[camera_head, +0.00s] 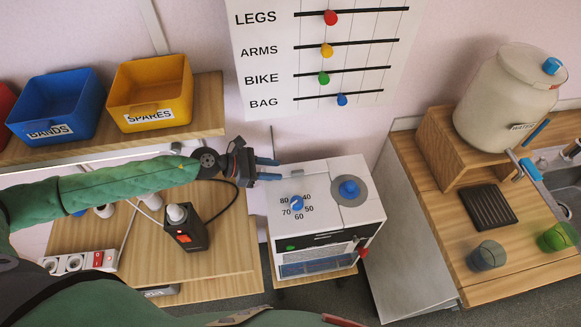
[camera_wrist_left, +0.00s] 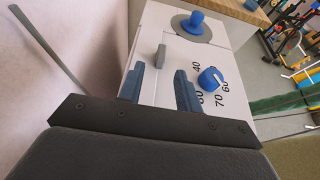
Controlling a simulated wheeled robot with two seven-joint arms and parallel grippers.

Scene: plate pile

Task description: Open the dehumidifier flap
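The dehumidifier (camera_head: 345,219) is a white box in the middle of the head view. Its top carries a blue dial (camera_head: 297,203) with numbers and a blue knob (camera_head: 349,189) on a grey disc; both also show in the wrist view, the dial (camera_wrist_left: 210,78) and the knob (camera_wrist_left: 192,22). A small grey tab (camera_wrist_left: 160,56) stands on the top beside a thin seam. Which panel is the flap, I cannot tell for sure. My left gripper (camera_head: 268,169) is open and empty at the box's back left corner. In the wrist view its two fingers (camera_wrist_left: 161,88) are apart, with the tab beyond them.
A shelf on the left holds a blue bin (camera_head: 68,80) and a yellow bin (camera_head: 163,75). Below are a black box (camera_head: 188,232) and a power strip (camera_head: 75,263). On the right, a counter bears a large jar (camera_head: 505,100) and cups (camera_head: 487,256). A red knob (camera_head: 361,250) juts from the dehumidifier's front right.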

